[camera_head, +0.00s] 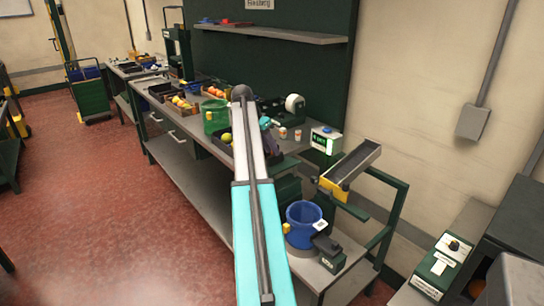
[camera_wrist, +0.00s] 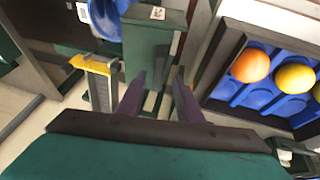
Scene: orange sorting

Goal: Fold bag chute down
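The chute (camera_head: 352,164) is a dark, narrow tray with raised sides, right of the bench. It is tilted, its right end higher, with a yellow piece (camera_head: 333,188) at its lower left end. A blue bucket (camera_head: 304,222) stands below and left of it. In the wrist view, a yellow-ended grey part (camera_wrist: 95,64), seemingly the chute, lies left of my fingers, near the blue bucket (camera_wrist: 104,20). My gripper (camera_head: 270,144) is left of the chute, over the bench end and apart from the chute. In the wrist view its purple fingers (camera_wrist: 157,82) are spread with nothing visibly held.
A green box (camera_wrist: 152,42) with a label lies beyond my fingers. A blue-lined tray (camera_wrist: 262,100) with orange and yellow fruit is at the right. A white-and-green display box (camera_head: 326,140) stands between my gripper and the chute. The red floor at left is open.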

